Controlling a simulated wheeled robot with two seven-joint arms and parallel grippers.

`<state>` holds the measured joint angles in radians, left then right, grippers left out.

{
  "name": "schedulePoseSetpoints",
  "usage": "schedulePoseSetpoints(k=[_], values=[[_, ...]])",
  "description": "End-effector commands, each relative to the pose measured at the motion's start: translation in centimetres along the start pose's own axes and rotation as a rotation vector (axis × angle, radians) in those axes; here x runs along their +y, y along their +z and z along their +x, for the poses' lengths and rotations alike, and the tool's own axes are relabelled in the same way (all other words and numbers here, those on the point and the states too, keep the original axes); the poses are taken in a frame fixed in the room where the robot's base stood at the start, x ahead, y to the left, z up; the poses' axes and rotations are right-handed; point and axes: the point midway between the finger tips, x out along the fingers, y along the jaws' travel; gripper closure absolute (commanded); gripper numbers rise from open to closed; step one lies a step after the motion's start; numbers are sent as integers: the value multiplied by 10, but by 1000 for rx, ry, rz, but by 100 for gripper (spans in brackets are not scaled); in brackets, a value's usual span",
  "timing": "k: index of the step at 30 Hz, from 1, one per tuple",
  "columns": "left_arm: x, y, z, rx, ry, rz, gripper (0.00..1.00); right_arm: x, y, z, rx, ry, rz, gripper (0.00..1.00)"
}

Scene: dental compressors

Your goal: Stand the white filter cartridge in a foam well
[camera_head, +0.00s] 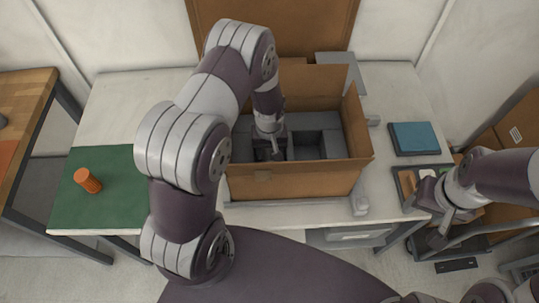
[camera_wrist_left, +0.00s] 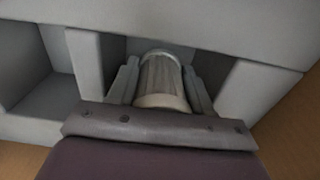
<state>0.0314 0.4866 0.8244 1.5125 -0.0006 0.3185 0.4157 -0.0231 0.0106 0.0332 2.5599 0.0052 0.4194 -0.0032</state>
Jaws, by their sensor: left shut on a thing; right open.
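The white filter cartridge (camera_wrist_left: 160,82) is a ribbed, pale cylinder in the left wrist view. It sits between the two fingers of my left gripper (camera_wrist_left: 162,90), which is shut on it. My left gripper (camera_head: 270,148) reaches down into the open cardboard box with the grey foam insert (camera_head: 310,123). The cartridge appears to be at a foam well, but its lower end is hidden, so I cannot tell how deep it is. It cannot be made out in the head view. My right gripper (camera_head: 442,222) is open and empty above the tray at the right.
The cardboard box (camera_head: 295,184) has raised flaps around the foam. A blue book-like block (camera_head: 414,137) and a dark tray with small items (camera_head: 405,203) are at the right.

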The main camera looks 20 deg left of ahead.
Motion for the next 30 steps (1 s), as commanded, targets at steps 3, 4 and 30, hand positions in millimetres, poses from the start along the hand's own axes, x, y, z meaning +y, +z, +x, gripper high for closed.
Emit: schedulePoseSetpoints(k=[3, 4, 30], values=[[0, 0, 20, -2, -1, 0, 82, 0, 0, -3, 0, 0, 0, 45], [0, 0, 23, -1, 0, 0, 82, 0, 0, -3, 0, 0, 0, 45], [1, -1, 16, 4, 2, 0, 40, 0, 0, -1, 0, 0, 0, 45]])
